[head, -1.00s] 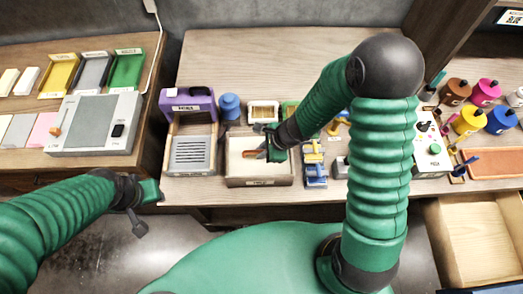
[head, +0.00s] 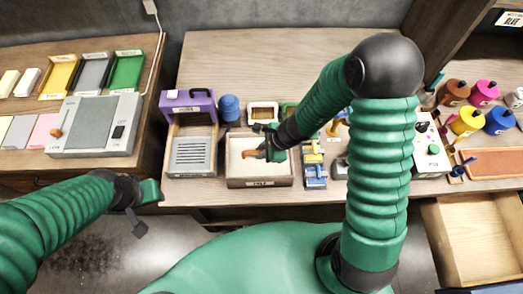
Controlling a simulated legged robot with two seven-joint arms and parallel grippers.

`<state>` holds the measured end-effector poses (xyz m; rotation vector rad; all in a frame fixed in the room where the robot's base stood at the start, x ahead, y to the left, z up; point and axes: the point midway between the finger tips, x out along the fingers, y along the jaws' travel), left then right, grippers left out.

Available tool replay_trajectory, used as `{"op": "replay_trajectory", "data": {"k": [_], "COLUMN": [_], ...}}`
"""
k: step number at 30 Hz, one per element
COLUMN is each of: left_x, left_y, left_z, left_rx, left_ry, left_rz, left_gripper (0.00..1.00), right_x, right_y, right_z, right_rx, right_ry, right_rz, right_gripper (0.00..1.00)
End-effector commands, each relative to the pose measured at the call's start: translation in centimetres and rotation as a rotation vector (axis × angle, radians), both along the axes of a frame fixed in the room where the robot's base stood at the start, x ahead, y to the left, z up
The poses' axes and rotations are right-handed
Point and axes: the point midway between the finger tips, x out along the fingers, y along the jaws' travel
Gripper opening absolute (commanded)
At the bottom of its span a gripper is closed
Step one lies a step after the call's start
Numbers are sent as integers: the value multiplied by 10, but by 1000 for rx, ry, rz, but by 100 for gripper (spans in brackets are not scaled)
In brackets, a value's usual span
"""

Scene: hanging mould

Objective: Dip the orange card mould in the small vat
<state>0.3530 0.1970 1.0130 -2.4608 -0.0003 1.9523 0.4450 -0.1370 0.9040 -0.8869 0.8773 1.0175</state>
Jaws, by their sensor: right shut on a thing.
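The small vat (head: 260,183) is a wooden box with pale contents, labelled on its front, in the middle of the table in the head view. My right gripper (head: 265,152) is over the vat and shut on the orange mould (head: 252,154). Only a small orange piece of the mould shows at the fingers. I cannot tell whether it touches the pale contents. My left gripper (head: 146,191) hangs over the floor in front of the table, away from the vat. Whether its fingers are open is unclear.
A purple-topped device with a grille (head: 192,154) stands left of the vat, with a blue jar (head: 229,107) behind. Blue and yellow items (head: 314,165) stand close on its right. An open drawer (head: 475,240) juts out at lower right.

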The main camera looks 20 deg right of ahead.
Motion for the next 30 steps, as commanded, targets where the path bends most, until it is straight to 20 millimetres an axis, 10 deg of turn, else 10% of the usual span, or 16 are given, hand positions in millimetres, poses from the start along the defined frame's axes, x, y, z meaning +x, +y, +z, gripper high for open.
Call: {"op": "replay_trajectory", "data": {"k": [30], "left_x": [0], "left_y": [0], "left_z": [60], "left_rx": [0], "left_ry": [0], "left_rz": [0], "left_gripper": [36], "right_x": [0], "right_y": [0], "right_z": [65], "right_rx": [0], "right_ry": [0], "right_rz": [1], "right_gripper": [0]}}
